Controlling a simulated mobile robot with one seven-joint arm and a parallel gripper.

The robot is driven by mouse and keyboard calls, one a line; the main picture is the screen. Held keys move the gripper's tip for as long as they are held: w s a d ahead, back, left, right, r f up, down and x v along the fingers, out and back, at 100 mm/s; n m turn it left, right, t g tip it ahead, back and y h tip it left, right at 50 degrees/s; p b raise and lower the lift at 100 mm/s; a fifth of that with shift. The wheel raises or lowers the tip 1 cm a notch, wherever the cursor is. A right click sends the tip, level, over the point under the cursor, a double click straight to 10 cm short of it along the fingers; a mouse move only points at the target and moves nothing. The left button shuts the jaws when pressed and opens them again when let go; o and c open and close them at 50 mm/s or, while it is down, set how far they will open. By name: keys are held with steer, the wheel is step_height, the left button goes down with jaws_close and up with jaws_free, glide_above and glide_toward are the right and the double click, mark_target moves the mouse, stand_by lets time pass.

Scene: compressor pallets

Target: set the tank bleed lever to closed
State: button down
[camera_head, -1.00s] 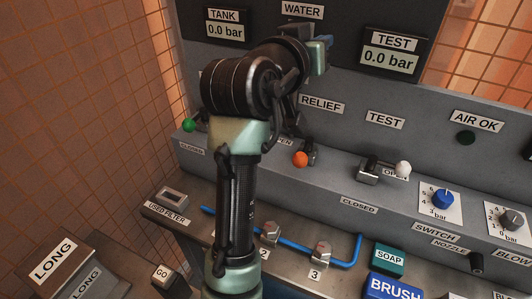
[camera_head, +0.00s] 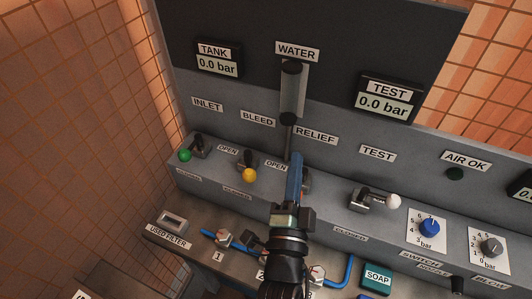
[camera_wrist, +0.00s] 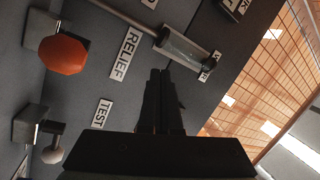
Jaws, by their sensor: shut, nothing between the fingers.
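The tank bleed lever has a yellow knob (camera_head: 249,175) and stands below the BLEED label (camera_head: 258,118). Its knob points to the front of the panel, above the CLOSED label (camera_head: 237,193); an OPEN label (camera_head: 276,166) is to its right. I cannot tell whether it is fully at its stop. My gripper (camera_head: 296,158) is shut and empty, to the right of the yellow knob and apart from it. In the wrist view the shut fingers (camera_wrist: 161,75) show with nothing between them. The bleed lever is not seen in the wrist view.
The inlet lever's green knob (camera_head: 184,155) is at the left. The relief lever's orange knob (camera_wrist: 63,54) shows in the wrist view; my gripper mostly hides that lever in the head view. The test lever's white knob (camera_head: 394,201) is further right. A clear water tube (camera_head: 292,92) stands behind.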

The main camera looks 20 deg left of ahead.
mark_target(249, 166)
steer(key=s+a+f+m+g+y+p, duration=0.1)
steer(key=s+f+m+g+y+p, duration=0.1)
steer(key=s+f, duration=0.55)
steer(key=x, duration=0.7)
steer(key=f+x, duration=0.1)
steer(key=x, duration=0.2)
steer(key=shift+w+f, duration=0.1)
steer(key=shift+w, duration=0.3)
steer(key=shift+s+a+f+b, duration=0.25)
steer(key=shift+a+b, duration=0.15)
steer(key=shift+a, duration=0.05)
steer(key=shift+s+a+f+b, duration=0.25)
steer(key=shift+a+b, duration=0.1)
steer(key=shift+a, duration=0.1)
steer(key=shift+s+a+b, duration=0.3)
steer(key=shift+s+a, duration=0.15)
steer(key=shift+a, duration=0.2)
steer(key=shift+r, duration=0.1)
